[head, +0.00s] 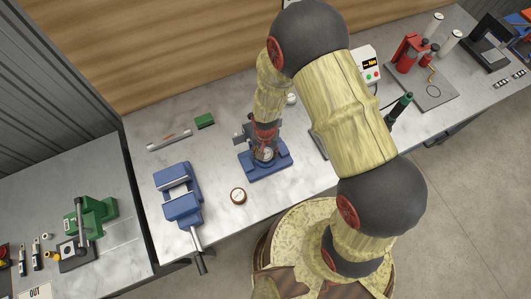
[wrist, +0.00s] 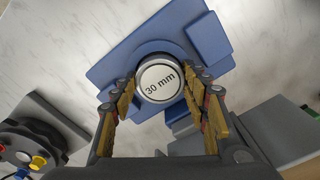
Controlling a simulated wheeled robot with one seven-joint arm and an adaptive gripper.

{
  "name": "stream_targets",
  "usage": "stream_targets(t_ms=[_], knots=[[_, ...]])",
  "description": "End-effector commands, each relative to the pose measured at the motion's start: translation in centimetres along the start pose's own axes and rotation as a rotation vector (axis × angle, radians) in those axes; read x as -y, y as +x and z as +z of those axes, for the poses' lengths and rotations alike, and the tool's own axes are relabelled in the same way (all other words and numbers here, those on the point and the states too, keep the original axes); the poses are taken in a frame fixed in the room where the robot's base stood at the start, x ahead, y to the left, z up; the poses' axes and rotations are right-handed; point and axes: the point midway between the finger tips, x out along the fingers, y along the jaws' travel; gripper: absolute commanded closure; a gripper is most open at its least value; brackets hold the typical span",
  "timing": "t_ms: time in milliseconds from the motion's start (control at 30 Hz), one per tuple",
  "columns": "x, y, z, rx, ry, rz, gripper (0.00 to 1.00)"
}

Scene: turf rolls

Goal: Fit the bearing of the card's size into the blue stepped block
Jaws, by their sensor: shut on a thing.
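The blue stepped block (head: 278,166) stands on the bench under my gripper; it fills the upper middle of the wrist view (wrist: 120,65). A round piece with a grey rim and a white face marked "30 mm" (wrist: 159,80), seemingly the bearing, is between my fingers and over the block's round blue seat. I cannot tell how deep it sits. My gripper (wrist: 162,88) is shut on this piece, with a finger on each side. In the head view my gripper (head: 264,142) partly hides the block. I cannot make out a card with a size.
A green block (head: 204,120) and a caliper-like tool (head: 170,140) lie behind. A dark tool with coloured knobs (wrist: 35,145) is at the wrist view's lower left.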

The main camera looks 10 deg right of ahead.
Motion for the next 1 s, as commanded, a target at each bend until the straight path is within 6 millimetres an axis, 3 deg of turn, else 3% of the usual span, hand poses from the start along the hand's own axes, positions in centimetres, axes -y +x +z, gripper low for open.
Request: stream_targets(t_ms=[133,167,400,800,1000], knots=[[-0.3,1.1,0.4,0.007,0.0,0.005,0.91],[-0.3,1.1,0.5,0.008,0.0,0.006,0.53],[-0.5,1.2,0.6,0.011,0.0,0.008,0.4],[-0.4,0.9,0.6,0.011,0.0,0.008,0.36],[-0.3,-0.8,0.5,0.009,0.0,0.006,0.36]])
